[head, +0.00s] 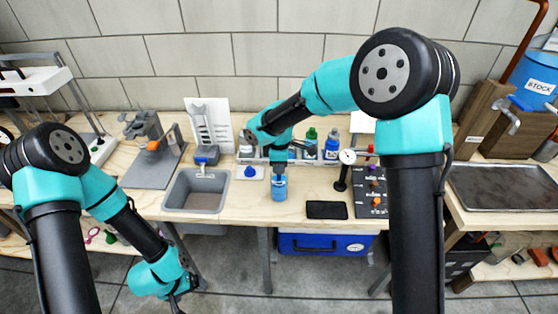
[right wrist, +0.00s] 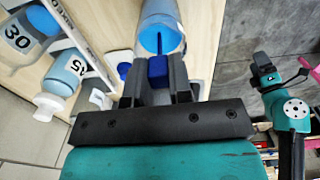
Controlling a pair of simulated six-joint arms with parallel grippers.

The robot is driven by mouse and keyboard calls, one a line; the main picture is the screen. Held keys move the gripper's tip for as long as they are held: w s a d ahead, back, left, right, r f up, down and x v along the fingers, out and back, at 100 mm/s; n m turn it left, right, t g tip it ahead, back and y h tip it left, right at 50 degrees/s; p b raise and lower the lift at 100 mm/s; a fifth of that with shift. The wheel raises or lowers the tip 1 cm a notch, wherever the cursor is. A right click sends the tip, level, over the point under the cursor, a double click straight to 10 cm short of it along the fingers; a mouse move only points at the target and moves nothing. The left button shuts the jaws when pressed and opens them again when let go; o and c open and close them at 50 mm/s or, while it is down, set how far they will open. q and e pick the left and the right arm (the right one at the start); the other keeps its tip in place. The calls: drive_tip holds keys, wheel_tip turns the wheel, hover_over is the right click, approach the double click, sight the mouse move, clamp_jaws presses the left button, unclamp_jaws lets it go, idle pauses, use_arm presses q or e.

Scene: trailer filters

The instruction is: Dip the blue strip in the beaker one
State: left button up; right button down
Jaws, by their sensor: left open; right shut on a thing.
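My right gripper (head: 279,167) is directly above a clear beaker (head: 279,188) of blue liquid near the table's front edge. In the right wrist view its fingers (right wrist: 159,75) are shut on the blue block-shaped grip of the blue strip (right wrist: 158,68). The strip's thin dark blue end points into the beaker (right wrist: 160,15); how deep it reaches, and whether it touches liquid, I cannot tell. In the head view the strip is hidden by the gripper. My left gripper (head: 180,299) is low at the front left, off the table and empty.
A white block with a blue piece (head: 250,172) stands just left of the beaker. A rack of bottles (head: 310,146) is behind it, a grey sink (head: 196,190) to the left. A black pad (head: 327,210) and a dial gauge (head: 346,158) are to the right.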

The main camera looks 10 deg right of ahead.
drive_tip(key=shift+f, duration=0.7)
idle(1.6)
drive_tip(key=shift+r, duration=5.15)
drive_tip(key=shift+r, duration=0.1)
drive_tip(key=shift+r, duration=2.45)
